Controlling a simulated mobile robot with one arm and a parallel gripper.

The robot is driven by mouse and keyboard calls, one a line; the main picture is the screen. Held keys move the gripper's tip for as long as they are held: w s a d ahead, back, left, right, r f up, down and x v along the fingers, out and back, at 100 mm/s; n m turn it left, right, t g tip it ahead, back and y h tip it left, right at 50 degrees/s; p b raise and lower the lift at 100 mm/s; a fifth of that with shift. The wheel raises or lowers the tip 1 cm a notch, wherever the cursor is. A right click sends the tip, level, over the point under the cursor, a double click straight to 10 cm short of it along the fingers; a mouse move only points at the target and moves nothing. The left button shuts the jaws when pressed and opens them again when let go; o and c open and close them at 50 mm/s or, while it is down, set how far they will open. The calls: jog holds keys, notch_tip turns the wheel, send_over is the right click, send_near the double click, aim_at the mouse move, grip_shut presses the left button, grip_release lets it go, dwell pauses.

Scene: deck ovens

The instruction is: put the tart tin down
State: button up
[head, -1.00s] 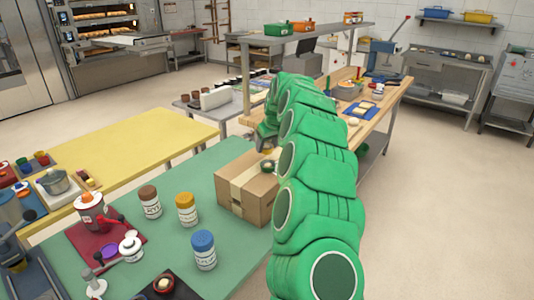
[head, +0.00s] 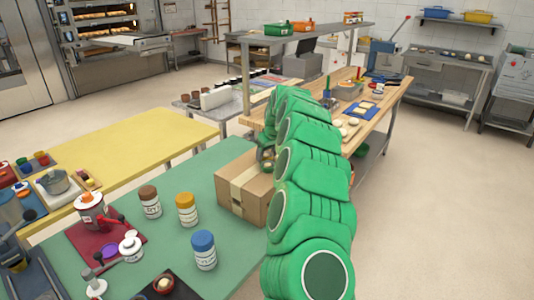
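My green arm reaches over the cardboard box (head: 240,195) on the green table. My gripper (head: 266,156) is at its far end, low over the right part of the box top, and mostly hidden by the arm. A small round thing, perhaps the tart tin, seems to be at the gripper (head: 268,166), but it is too small and covered to tell whether it is held or rests on the box. Another small round dish with a pale filling (head: 163,284) sits on a dark board at the table's near edge.
Jars with brown (head: 150,202), yellow (head: 187,210) and blue (head: 204,250) lids stand left of the box on the green table (head: 120,273). A wooden bench (head: 376,112) with a raised shelf lies behind. The yellow table (head: 140,150) is mostly clear.

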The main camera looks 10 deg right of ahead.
jog(key=o, duration=0.4)
jog(key=shift+r, duration=0.15)
